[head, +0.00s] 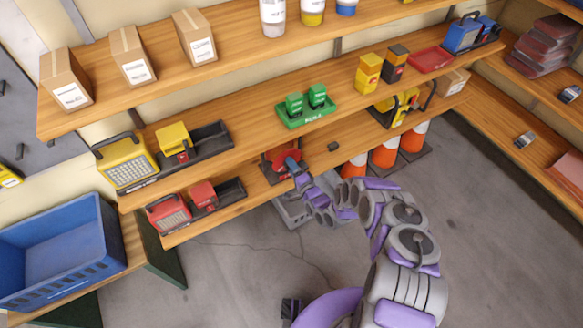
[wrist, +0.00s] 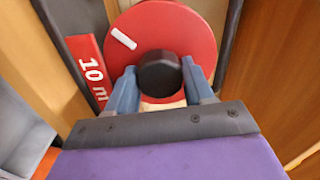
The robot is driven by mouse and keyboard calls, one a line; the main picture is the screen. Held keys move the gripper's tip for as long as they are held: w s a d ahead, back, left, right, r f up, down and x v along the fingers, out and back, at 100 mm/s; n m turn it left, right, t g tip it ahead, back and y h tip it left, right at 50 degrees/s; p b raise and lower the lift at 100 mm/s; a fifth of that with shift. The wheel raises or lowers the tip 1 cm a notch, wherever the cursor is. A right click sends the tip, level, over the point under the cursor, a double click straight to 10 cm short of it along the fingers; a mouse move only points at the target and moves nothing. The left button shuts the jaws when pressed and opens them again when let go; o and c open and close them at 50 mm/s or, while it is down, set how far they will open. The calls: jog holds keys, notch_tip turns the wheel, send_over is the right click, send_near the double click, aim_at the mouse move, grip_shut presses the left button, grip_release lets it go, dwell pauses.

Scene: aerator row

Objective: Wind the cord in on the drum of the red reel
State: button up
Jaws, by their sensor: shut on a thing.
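The red reel (head: 270,165) sits on the lower shelf, largely behind my gripper in the head view. In the wrist view its round red drum face (wrist: 190,32) fills the middle, with a white mark up and left of centre. A red plate reading "10 m" (wrist: 88,72) is beside it. My gripper (wrist: 159,75) has its two blue fingers on either side of a round black knob (wrist: 160,72) in front of the drum, shut on it. The gripper also shows at the reel in the head view (head: 291,163). I cannot make out the cord.
A yellow reel (head: 402,104) and orange-and-white cones (head: 384,152) are right of my gripper. Green units (head: 305,105) stand above. The floor is open.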

jog(key=m, duration=0.4)
jog(key=shift+s+d+f+m+b, duration=0.1)
jog(key=shift+s+f+m+b, duration=0.05)
jog(key=shift+f+m+b, duration=0.2)
jog(key=shift+m, duration=1.95)
jog(key=o, duration=0.9)
jog(key=shift+f, duration=0.1)
jog(key=shift+c, duration=0.2)
jog(key=shift+o, duration=0.9)
jog(key=shift+r, duration=0.25)
jog(key=p+v, duration=0.1)
jog(key=v, duration=1.6)
jog(key=shift+d+p, duration=0.2)
jog(key=shift+p, duration=0.15)
